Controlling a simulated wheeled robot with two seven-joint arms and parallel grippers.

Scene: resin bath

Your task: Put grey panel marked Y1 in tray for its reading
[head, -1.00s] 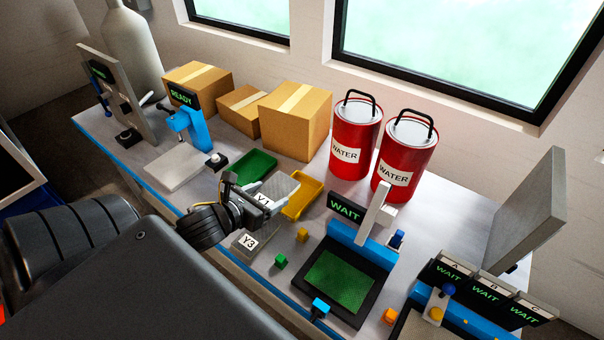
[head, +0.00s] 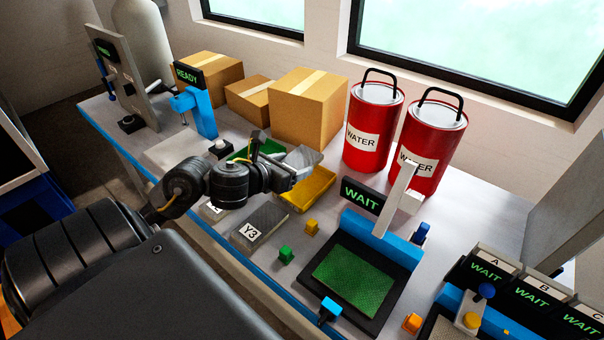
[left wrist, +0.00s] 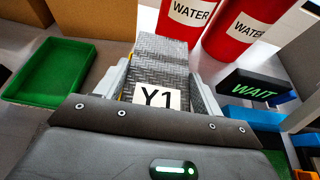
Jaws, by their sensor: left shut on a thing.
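The grey textured panel marked Y1 (left wrist: 160,60) is between the fingers of my left gripper (left wrist: 160,85), its label facing the left wrist camera. In the head view, my left gripper (head: 284,168) is shut on this panel (head: 302,156) above the workbench, over or just behind the yellow tray (head: 318,188). The arm and panel hide part of that tray. The green tray (head: 240,153) lies to the left, partly hidden by the arm; it also shows empty in the left wrist view (left wrist: 50,72). My right gripper is not in view.
A grey panel marked Y3 (head: 262,222) lies on the bench beside another partly hidden panel. A station reading WAIT (head: 362,195) with a green plate stands right. A blue press reading READY (head: 188,76) stands left. Boxes and red WATER drums (head: 373,125) line the back.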

